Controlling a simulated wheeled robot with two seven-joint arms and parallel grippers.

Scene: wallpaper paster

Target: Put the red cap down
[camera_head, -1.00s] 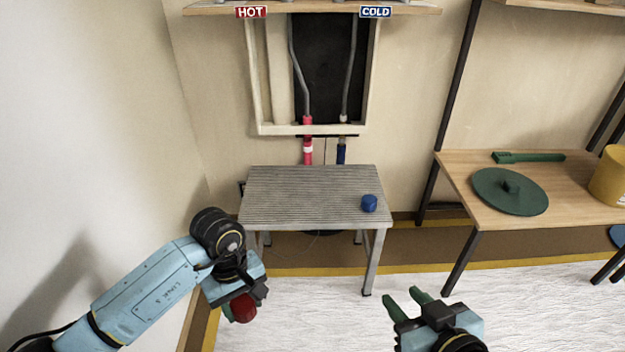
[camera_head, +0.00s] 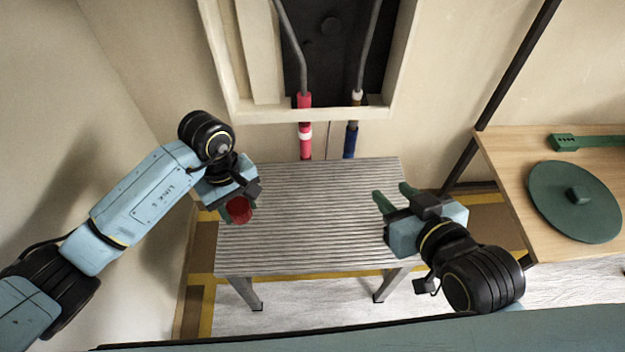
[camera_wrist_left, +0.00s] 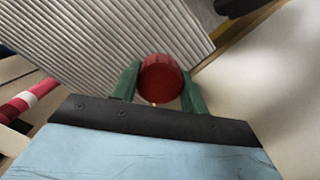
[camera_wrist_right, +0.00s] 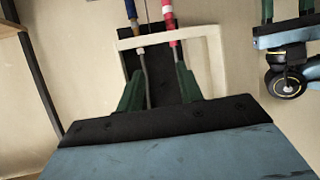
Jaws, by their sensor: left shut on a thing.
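The red cap (camera_head: 238,210) is held between the green fingers of my left gripper (camera_head: 236,203), at the left edge of the ribbed grey table (camera_head: 310,220) in the head view. In the left wrist view the red cap (camera_wrist_left: 161,79) sits between the fingertips, near the border of the ribbed tabletop (camera_wrist_left: 110,40). It appears to be above the table, though its height is hard to tell. My right gripper (camera_head: 391,197) is open with nothing between its fingers, over the table's right side. In the right wrist view its fingers (camera_wrist_right: 158,88) are apart, with the wall behind.
The middle of the table is bare. A red pipe (camera_head: 305,125) and a blue pipe (camera_head: 351,140) come down the wall behind it. A wooden table (camera_head: 510,190) at the right carries a green disc (camera_head: 574,201) and a green tool (camera_head: 590,142).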

